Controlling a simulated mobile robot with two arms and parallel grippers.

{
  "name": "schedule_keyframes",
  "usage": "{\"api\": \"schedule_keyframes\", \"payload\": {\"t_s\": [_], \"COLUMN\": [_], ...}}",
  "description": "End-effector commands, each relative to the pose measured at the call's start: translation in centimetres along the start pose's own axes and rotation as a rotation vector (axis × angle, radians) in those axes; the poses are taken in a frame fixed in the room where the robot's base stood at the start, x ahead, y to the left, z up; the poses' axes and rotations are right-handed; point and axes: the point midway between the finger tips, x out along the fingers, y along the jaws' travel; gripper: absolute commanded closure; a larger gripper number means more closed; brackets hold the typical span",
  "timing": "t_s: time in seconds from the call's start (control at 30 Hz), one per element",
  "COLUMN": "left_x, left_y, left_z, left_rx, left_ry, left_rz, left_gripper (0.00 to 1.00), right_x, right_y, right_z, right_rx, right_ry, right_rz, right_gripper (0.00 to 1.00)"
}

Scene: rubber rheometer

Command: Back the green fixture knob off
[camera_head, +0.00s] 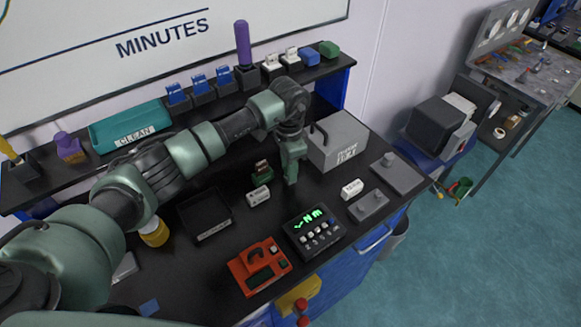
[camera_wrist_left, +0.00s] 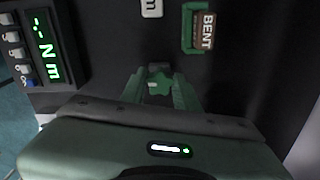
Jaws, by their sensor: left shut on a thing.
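The green fixture (camera_head: 262,179) stands on the black bench, left of my left gripper (camera_head: 291,181). It holds a brown block labelled BENT, clear in the left wrist view (camera_wrist_left: 207,30). My left gripper points down and is shut on a small pale-green piece (camera_wrist_left: 158,88) between its fingertips. That piece looks like the green fixture knob, apart from the fixture body; its lower part is hidden by the fingers. In the head view the fingers cover it. My right gripper is not in view.
A torque meter (camera_head: 311,231) reading N m stands in front of the gripper, with a red device (camera_head: 260,267) to its left. A grey box (camera_head: 338,142) stands close behind right. A small white block (camera_head: 259,195) and a black tray (camera_head: 204,215) lie left.

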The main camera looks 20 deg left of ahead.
Motion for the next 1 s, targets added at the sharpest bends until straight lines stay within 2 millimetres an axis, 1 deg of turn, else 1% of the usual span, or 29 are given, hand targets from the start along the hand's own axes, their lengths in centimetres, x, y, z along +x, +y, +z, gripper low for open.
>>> {"api": "schedule_keyframes", "payload": {"t_s": [0.03,0.07,0.2,0.37,0.6,0.63,0.67,1.0], "left_x": [0.21,0.31,0.17,0.18,0.15,0.16,0.15,0.05], "left_y": [0.36,0.37,0.55,0.35,0.25,0.25,0.25,0.15], "left_z": [0.03,0.01,-0.42,-0.07,0.05,0.05,0.05,0.03], "left_rx": [-0.086,-0.145,-0.188,-0.23,-0.233,-0.232,-0.232,-0.232], "left_ry": [-0.003,-0.003,0.006,0.0,-0.004,-0.004,-0.004,-0.002], "left_rz": [0.008,0.008,0.007,0.006,0.004,0.004,0.004,0.002], "left_gripper": [1.0,1.0,1.0,1.0,1.0,0.61,0.54,0.54], "right_x": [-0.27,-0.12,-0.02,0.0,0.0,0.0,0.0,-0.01], "right_y": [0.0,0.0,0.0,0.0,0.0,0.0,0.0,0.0], "right_z": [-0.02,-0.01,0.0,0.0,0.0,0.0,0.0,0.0], "right_rx": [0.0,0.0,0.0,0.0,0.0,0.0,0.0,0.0], "right_ry": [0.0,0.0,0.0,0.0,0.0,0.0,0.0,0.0], "right_rz": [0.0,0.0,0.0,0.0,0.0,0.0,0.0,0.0], "right_gripper": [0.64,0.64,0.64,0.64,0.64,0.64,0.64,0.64]}}
